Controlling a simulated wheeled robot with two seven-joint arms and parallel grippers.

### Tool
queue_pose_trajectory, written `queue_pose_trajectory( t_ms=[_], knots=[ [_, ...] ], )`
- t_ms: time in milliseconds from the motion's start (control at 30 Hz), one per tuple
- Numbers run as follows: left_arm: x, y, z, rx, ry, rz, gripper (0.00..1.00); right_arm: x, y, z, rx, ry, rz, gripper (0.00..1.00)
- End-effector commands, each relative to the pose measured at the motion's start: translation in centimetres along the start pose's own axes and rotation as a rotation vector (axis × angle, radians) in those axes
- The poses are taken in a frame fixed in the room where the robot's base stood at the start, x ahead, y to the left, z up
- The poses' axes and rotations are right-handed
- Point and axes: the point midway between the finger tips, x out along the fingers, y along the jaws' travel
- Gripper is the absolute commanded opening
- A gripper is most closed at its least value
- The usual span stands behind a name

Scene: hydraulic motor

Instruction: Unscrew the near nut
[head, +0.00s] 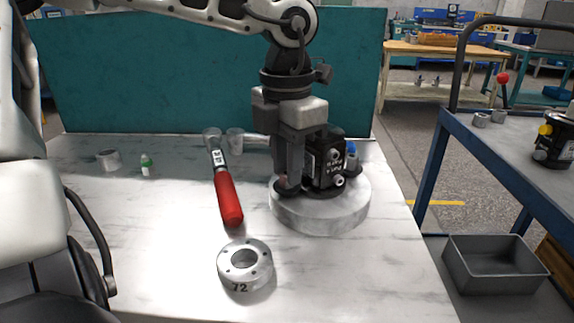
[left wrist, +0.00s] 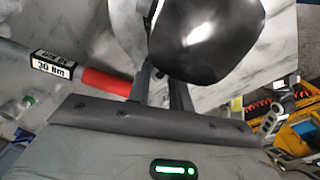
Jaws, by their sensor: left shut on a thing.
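The black hydraulic motor (head: 326,169) stands on a round grey base (head: 322,217) at the right of the marble-look table. My left gripper (head: 288,186) points straight down at the motor's near left side, its fingertips low by the flange. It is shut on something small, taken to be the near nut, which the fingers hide. In the left wrist view, the fingers (left wrist: 163,92) reach toward a large dark rounded shape that covers the view ahead, so the nut does not show there. My right gripper is in neither view.
A red-handled torque wrench (head: 228,198) lies left of the base. A metal ring marked 72 (head: 245,264) lies in front. A small green-capped bottle (head: 146,164) and metal cylinders stand farther back. A blue cart (head: 500,130) with a grey bin (head: 495,266) is at right.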

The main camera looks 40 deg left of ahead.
Motion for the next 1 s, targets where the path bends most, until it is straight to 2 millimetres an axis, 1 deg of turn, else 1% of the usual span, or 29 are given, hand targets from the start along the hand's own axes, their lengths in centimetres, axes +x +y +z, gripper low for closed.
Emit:
queue_pose_trajectory(
  t_ms=[33,233,333,533,567,600,933,1000],
  knots=[
    [0.35,0.04,0.03,-0.056,-0.001,0.004,0.01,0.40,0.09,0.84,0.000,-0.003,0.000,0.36],
    [0.19,0.01,0.00,-0.246,0.000,0.002,0.01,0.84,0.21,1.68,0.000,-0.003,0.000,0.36],
    [0.05,0.00,0.00,-0.282,0.000,0.001,0.01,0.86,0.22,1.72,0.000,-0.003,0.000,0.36],
    [-0.02,-0.01,0.00,-0.284,0.001,0.001,0.01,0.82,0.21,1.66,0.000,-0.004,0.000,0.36],
    [-0.02,-0.01,-0.01,-0.284,0.001,0.001,0.24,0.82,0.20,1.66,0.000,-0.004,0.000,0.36],
    [-0.02,-0.01,-0.01,-0.283,0.001,0.001,0.31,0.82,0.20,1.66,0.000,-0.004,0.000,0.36],
    [0.02,0.02,0.03,-0.282,0.000,0.001,0.31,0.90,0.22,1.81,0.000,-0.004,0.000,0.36],
    [-0.09,0.02,0.04,-0.260,0.000,0.000,0.31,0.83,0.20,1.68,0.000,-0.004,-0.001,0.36]
  ],
)
